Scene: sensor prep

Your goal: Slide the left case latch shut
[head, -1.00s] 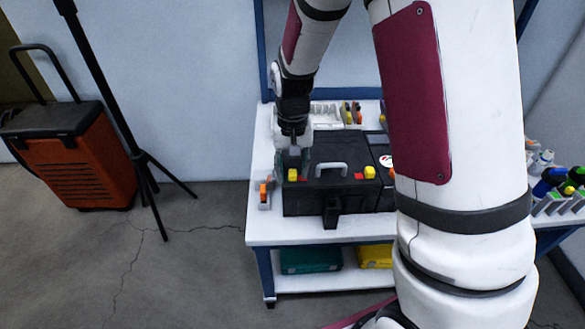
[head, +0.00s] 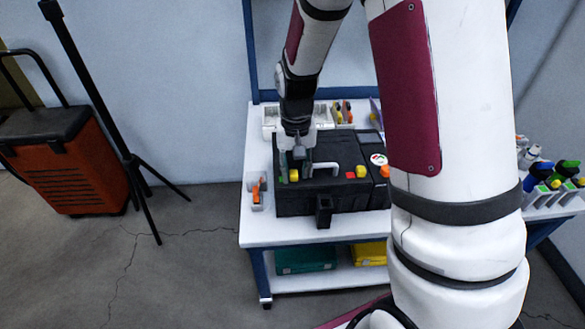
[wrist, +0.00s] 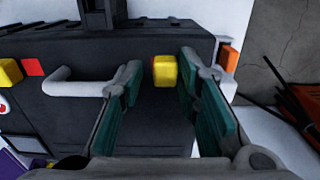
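The black case (head: 335,198) lies shut on the white bench, with a grey handle (head: 325,166) on its top. The left case latch (head: 294,176) is a yellow block; it also shows in the wrist view (wrist: 164,72), with a sliver of red at its left side there. The right latch (head: 361,171) is yellow beside a red patch (head: 350,175). My gripper (head: 296,163) is open and points down over the left latch. In the wrist view its teal-padded fingers (wrist: 161,85) stand either side of the yellow block, with a gap on each side. One finger is close to the handle.
An orange item in a small holder (head: 257,190) stands left of the case. A white tray (head: 270,118) and tools are behind it. A round sticker (head: 378,159) and an orange knob (head: 385,171) are on its right part. Grey floor lies left of the bench.

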